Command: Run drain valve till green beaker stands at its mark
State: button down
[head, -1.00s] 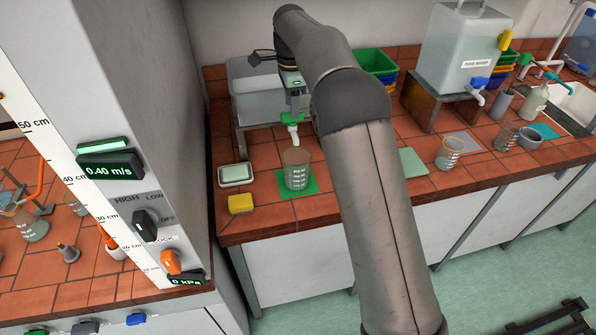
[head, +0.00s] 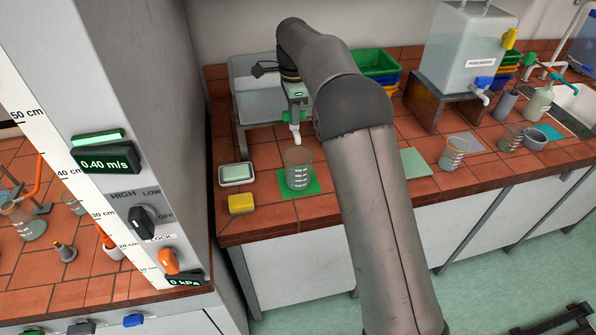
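A clear beaker (head: 299,175) with white marks stands upright on a green mat (head: 283,190). Its rim looks faintly green; its liquid level is too small to read. Above it a white spout (head: 296,135) points down from the drain valve, whose green part (head: 294,117) shows at the front of a grey tank (head: 248,98). I cannot make out a stream below the spout. My gripper (head: 295,105) is at the valve, just above the green part. Its fingertips are small and partly hidden, so I cannot tell whether they are shut on the handle.
A yellow sponge (head: 241,203) and a white dish (head: 236,174) lie left of the beaker. A pale green pad (head: 415,162) and an orange-rimmed beaker (head: 453,153) stand to the right. A large container (head: 468,50) sits on a stand. A grey column (head: 150,90) blocks the left.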

jog(key=shift+r+n+p, duration=0.15)
jog(key=shift+n+p, duration=0.4)
jog(key=shift+n, duration=1.45)
jog(key=shift+n+p, duration=0.5)
jog(key=shift+n, duration=1.4)
jog(key=shift+f, duration=0.2)
dwell(1.8)
